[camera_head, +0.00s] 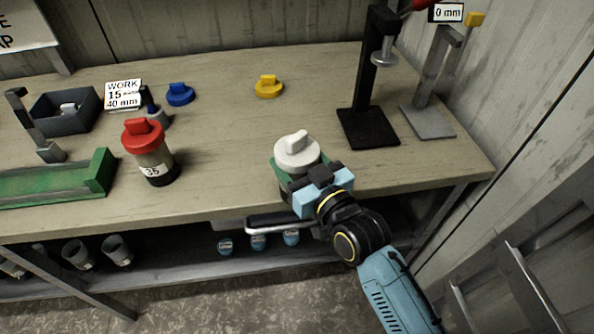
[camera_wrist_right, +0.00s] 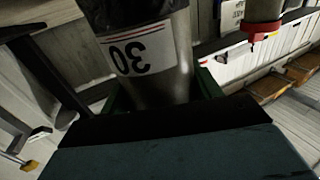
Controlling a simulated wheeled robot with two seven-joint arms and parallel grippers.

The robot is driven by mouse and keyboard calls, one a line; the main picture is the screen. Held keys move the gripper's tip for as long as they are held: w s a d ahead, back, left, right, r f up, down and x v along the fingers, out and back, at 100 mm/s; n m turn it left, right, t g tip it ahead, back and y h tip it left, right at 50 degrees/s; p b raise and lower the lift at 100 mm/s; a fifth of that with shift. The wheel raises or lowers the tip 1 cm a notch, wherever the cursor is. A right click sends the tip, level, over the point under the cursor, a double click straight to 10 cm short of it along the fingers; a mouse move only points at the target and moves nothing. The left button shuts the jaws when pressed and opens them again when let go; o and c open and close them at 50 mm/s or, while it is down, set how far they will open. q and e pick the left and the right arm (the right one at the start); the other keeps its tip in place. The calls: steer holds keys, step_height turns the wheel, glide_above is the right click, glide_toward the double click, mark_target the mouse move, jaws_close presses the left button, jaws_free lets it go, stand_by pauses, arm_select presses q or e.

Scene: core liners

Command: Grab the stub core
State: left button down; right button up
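A white-capped core cylinder (camera_head: 297,152) stands near the front edge of the bench, and green parts show around it below the cap. My right gripper (camera_head: 318,182) is right up against its near side and hides its lower body. In the right wrist view a grey cylinder with an upside-down "30" label (camera_wrist_right: 150,50) fills the space in front of the gripper, with green at both sides of its lower end. The fingertips are hidden, so I cannot tell whether they touch it. A red-capped cylinder labelled 35 (camera_head: 150,155) stands upright to the left. My left gripper is not in view.
Blue (camera_head: 179,94) and yellow (camera_head: 268,86) caps lie on the bench (camera_head: 225,140). A black stand (camera_head: 368,125) and a grey stand (camera_head: 428,120) are at the right. A green tray (camera_head: 60,185) and a dark bin (camera_head: 65,108) are at the left. Cups stand on the lower shelf.

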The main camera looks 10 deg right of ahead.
steer(key=c, duration=0.7)
steer(key=shift+r, duration=0.2)
steer(key=shift+c, duration=0.4)
